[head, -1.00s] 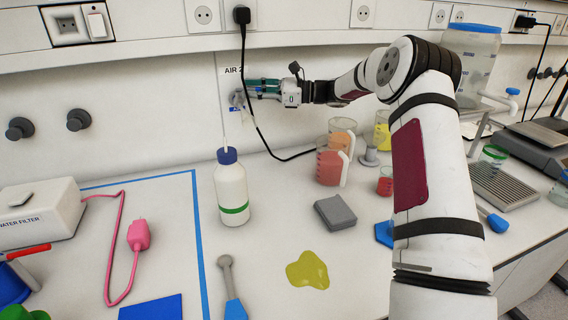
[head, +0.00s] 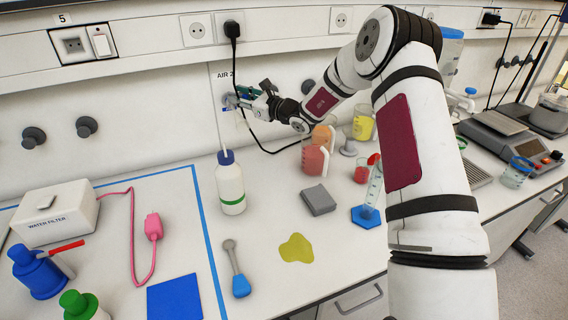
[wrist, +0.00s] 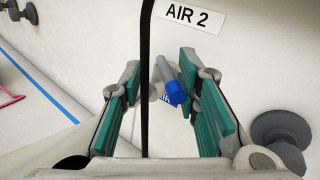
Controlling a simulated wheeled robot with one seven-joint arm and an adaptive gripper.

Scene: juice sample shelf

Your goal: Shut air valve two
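The AIR 2 valve (wrist: 172,84) is on the wall under the "AIR 2" label (wrist: 188,15); the label also shows in the head view (head: 225,75). In the wrist view it has a grey stem with a blue end that points toward the camera, down and slightly right. My gripper (wrist: 160,82) is open, its green-padded fingers on either side of the valve. The blue end lies nearer the right finger; I cannot tell if they touch. In the head view my gripper (head: 245,95) reaches the wall and partly hides the valve.
A black cable (wrist: 148,60) hangs across the wrist view between the fingers. A grey wall knob (wrist: 280,135) is to the right. Below stand a white bottle (head: 230,188) and a red-filled beaker (head: 315,158). A yellow spill (head: 297,248) lies on the bench.

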